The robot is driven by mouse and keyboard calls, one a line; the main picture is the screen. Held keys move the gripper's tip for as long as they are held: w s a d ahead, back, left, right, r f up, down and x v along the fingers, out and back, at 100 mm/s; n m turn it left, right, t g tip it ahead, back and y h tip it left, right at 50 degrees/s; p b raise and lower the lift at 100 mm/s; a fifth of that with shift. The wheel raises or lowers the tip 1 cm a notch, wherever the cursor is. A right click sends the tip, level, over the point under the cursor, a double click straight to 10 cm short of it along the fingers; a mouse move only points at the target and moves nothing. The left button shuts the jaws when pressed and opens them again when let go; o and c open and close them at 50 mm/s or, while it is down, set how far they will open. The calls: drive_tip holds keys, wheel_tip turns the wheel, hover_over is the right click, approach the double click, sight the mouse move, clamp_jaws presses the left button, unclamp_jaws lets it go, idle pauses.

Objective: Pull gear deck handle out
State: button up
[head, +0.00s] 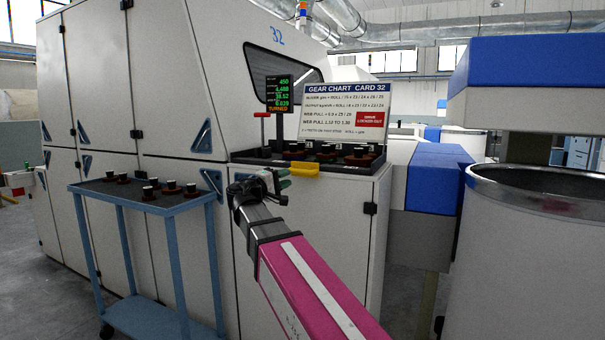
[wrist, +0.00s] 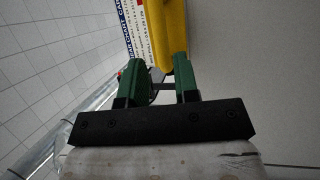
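The yellow handle (head: 305,170) sits on the front edge of the gear deck (head: 268,158), at the top of the machine's front. My gripper (head: 286,178), with green fingers, is close to the handle's left end in the head view. In the wrist view the fingers of my gripper (wrist: 159,68) are apart with a gap between them. The yellow handle (wrist: 166,30) reaches down to the fingertips there, nearer the right finger. I cannot tell whether a finger touches it. Nothing is clearly held.
Several dark gears stand on the deck before a gear chart sign (head: 344,110). A red-topped lever (head: 262,116) rises at the deck's left. A blue cart (head: 145,203) with more gears stands left of my arm. A large white can (head: 530,250) is at the right.

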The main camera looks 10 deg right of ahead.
sight(299, 172)
drive_tip(key=x, duration=0.7)
drive_tip(key=shift+w+d, duration=0.1)
drive_tip(key=shift+d, duration=0.05)
clamp_jaws()
